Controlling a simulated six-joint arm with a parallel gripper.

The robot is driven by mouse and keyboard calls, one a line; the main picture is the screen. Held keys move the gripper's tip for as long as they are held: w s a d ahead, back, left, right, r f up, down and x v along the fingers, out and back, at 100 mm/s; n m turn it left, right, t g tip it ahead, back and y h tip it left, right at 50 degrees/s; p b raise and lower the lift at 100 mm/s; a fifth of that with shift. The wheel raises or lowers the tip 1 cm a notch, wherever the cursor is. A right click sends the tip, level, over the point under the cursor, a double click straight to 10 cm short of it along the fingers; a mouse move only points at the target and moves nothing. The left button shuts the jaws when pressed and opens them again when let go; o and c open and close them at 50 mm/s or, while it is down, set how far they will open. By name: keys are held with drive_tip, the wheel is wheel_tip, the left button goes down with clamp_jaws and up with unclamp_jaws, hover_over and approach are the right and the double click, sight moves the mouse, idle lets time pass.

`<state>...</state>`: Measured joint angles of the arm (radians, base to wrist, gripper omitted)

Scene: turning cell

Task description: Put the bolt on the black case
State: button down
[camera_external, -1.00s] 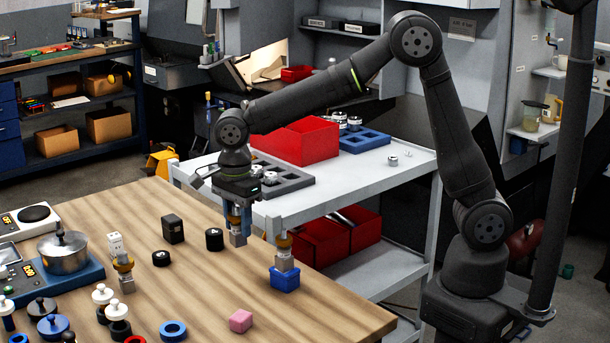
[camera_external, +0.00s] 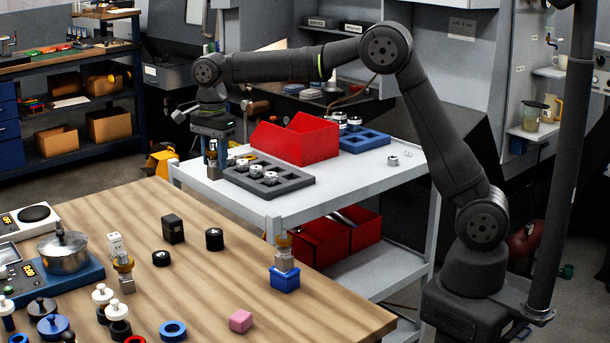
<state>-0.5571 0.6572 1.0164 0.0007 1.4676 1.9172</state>
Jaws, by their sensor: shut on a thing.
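My gripper (camera_external: 212,165) hangs pointing down at the left end of the white cart, beside the left end of the dark grey tray. It is shut on a small metallic piece (camera_external: 213,173). The piece is too small to tell for sure that it is the bolt. A small black box-shaped case (camera_external: 172,228) stands upright on the wooden table, nearer the camera than my gripper and apart from it. Nothing is seen on top of it.
The grey tray (camera_external: 295,186) holds several metal parts. A red bin (camera_external: 298,140) and a blue tray (camera_external: 363,141) stand behind it.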

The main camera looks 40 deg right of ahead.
drive_tip(key=w+d+r, duration=0.1)
drive_tip(key=w+r, duration=0.1)
drive_tip(key=w, duration=0.5)
hover_over(172, 217)
wheel_tip(172, 217, down, 7)
drive_tip(key=shift+n, duration=0.3)
drive_tip(key=shift+f, duration=2.1)
drive_tip(key=c, duration=0.9)
unclamp_jaws()
drive_tip(key=shift+f, duration=0.15)
wheel_tip(172, 217, up, 12)
